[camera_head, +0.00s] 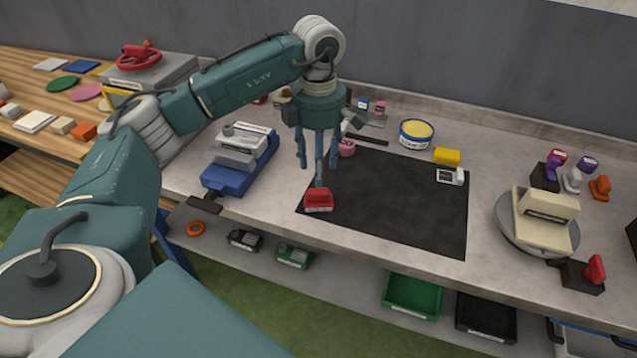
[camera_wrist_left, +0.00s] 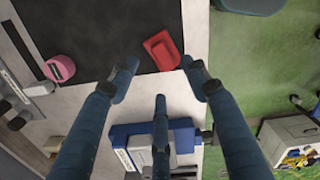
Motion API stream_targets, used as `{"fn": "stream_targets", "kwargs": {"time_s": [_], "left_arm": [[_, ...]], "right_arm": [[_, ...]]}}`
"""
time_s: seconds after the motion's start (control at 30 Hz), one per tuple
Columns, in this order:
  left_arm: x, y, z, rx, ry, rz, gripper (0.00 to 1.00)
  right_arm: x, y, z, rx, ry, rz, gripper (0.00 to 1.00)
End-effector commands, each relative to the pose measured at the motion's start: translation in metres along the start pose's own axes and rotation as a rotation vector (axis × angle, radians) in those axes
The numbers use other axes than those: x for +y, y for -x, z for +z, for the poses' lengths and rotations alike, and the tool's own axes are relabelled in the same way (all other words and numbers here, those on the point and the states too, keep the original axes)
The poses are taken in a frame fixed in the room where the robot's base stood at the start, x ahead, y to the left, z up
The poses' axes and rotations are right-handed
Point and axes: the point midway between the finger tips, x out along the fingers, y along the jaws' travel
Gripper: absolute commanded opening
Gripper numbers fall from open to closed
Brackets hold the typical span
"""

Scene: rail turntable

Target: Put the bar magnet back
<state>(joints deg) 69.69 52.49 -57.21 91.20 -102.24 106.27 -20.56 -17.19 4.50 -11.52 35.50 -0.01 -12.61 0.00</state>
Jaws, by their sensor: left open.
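A small red block-like piece (camera_head: 318,201) lies at the front left corner of the black mat (camera_head: 420,205); I cannot tell for sure whether it is the bar magnet. It also shows in the left wrist view (camera_wrist_left: 163,50), just beyond the fingertips. My left gripper (camera_head: 318,168) points down above the bench beside the mat's left edge, with its fingers spread and nothing between them. In the left wrist view the open fingers (camera_wrist_left: 163,78) are apart from the red piece. My right gripper is not in view.
A blue and grey vise-like device (camera_head: 240,160) stands left of my gripper. A pink piece (camera_head: 346,148) and a dark bar (camera_head: 366,138) lie behind it. The mat's middle is clear.

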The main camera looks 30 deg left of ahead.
Motion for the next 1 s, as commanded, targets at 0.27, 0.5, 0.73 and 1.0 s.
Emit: {"fn": "stream_targets", "kwargs": {"time_s": [0.27, 0.5, 0.73, 1.0], "left_arm": [[0.000, 0.044, 0.001, -0.001, -0.001, 0.000, 0.47], [0.000, 0.053, 0.000, 0.001, 0.000, -0.002, 0.47], [0.000, 0.053, 0.000, 0.001, 0.000, -0.002, 0.47], [0.000, 0.053, 0.000, 0.001, 0.000, -0.002, 0.47]], "right_arm": [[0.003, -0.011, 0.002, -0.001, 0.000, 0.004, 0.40], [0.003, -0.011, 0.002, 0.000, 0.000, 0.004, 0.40], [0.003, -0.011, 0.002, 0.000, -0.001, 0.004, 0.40], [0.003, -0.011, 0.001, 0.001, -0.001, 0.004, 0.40]]}}
